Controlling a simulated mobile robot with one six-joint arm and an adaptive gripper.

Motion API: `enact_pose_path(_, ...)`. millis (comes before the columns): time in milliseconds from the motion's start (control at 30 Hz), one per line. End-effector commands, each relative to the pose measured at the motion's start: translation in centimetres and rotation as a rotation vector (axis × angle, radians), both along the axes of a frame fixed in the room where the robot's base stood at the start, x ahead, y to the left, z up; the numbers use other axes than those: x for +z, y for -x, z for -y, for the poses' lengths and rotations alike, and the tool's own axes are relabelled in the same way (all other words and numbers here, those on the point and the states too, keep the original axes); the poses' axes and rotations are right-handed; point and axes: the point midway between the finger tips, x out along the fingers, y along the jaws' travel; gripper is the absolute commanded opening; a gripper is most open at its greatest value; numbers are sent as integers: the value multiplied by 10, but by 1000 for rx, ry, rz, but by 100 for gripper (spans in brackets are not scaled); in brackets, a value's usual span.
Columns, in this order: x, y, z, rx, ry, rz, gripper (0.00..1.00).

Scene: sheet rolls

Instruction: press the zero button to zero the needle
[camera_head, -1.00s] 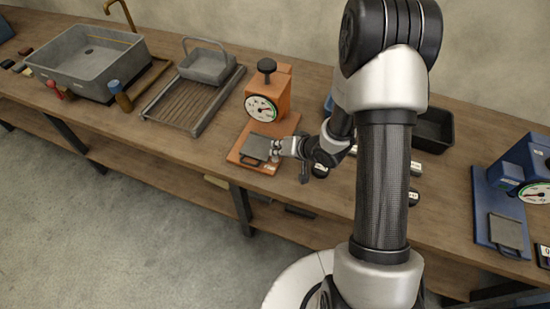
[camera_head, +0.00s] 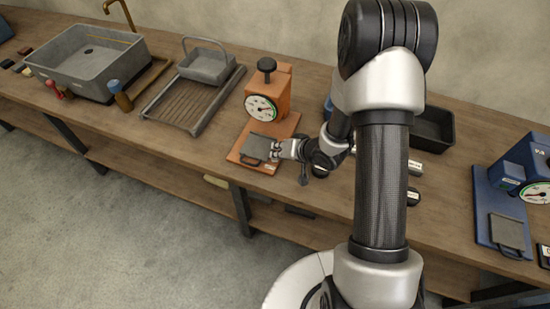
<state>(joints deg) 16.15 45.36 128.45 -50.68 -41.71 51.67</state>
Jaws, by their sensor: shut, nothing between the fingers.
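An orange device (camera_head: 278,88) with a round white dial (camera_head: 261,108) and a black knob (camera_head: 267,65) on top stands at the middle of the bench. The dial has a green band and a dark needle; its exact reading is too small to tell. A grey plate (camera_head: 254,147) with a dark handle lies on the front of its orange base. My gripper (camera_head: 274,151) is shut and empty, low at the plate's right side. I cannot tell whether it touches the base. The zero button cannot be made out; the gripper may cover it.
A blue device (camera_head: 522,168) with a similar dial stands at the far right. A slatted rack (camera_head: 190,104) with a grey basket (camera_head: 207,65) and a grey sink (camera_head: 88,58) are to the left. A dark bin (camera_head: 433,128) sits behind my arm.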

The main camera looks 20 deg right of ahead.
Motion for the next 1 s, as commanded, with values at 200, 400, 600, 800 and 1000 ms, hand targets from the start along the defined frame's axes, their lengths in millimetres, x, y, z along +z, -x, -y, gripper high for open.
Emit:
enact_pose_path(200,-3,0,0,0,0,0,0)
enact_pose_path(400,-6,0,0,0,0,0,0)
enact_pose_path(600,-6,0,0,0,1,-1,0)
enact_pose_path(800,-3,1,0,0,0,-2,0)
enact_pose_path(1000,8,1,0,-1,0,-2,0)
